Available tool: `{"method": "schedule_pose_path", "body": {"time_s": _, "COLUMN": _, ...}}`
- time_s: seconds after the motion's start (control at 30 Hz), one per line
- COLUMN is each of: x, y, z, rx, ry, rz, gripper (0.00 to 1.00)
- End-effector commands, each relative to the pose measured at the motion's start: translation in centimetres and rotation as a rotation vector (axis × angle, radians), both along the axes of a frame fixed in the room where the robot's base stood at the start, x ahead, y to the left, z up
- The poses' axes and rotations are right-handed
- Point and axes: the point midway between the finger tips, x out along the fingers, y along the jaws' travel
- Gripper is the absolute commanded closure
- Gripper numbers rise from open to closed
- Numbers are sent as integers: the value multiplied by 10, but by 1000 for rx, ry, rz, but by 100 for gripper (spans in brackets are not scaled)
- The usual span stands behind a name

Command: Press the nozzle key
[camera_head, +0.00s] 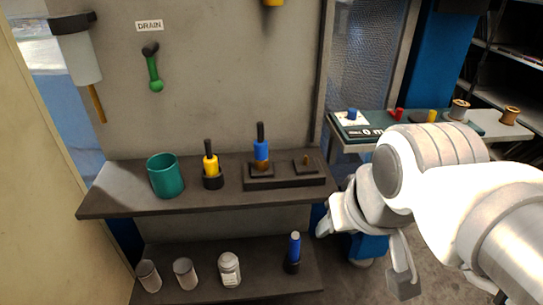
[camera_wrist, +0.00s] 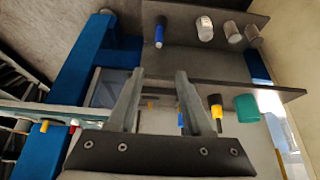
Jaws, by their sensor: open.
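A side bench (camera_head: 375,146) at the right holds a dark panel with a white label (camera_head: 352,122); part of its lettering reads "0 m". A blue key (camera_head: 352,113), a red key (camera_head: 397,114) and a yellow key (camera_head: 432,116) stand along it. I cannot tell which one is the nozzle key. My gripper (camera_head: 363,262) is open and empty, in front of and below the bench, right of the shelves. In the wrist view my gripper's two fingers (camera_wrist: 160,75) are spread with nothing between them. My arm hides part of the bench.
An upper shelf (camera_head: 125,190) holds a teal cup (camera_head: 165,176), a yellow-handled tool (camera_head: 211,165) and a blue-handled tool (camera_head: 261,150) on a dark block. A lower shelf (camera_head: 205,285) holds several small containers and a blue-topped tool (camera_head: 294,246). Two spools (camera_head: 459,109) stand on the bench's right.

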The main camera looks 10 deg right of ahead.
Motion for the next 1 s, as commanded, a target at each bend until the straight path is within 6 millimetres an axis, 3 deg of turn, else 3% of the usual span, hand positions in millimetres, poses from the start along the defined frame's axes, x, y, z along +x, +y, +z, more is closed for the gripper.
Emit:
{"method": "schedule_pose_path", "body": {"time_s": 0.07, "x": 0, "y": 0, "z": 0, "rx": 0, "ry": 0, "rz": 0, "gripper": 50}}
{"method": "schedule_pose_path", "body": {"time_s": 0.33, "x": 0, "y": 0, "z": 0, "rx": 0, "ry": 0, "rz": 0, "gripper": 99}}
{"method": "schedule_pose_path", "body": {"time_s": 1.0, "x": 0, "y": 0, "z": 0, "rx": 0, "ry": 0, "rz": 0, "gripper": 100}}
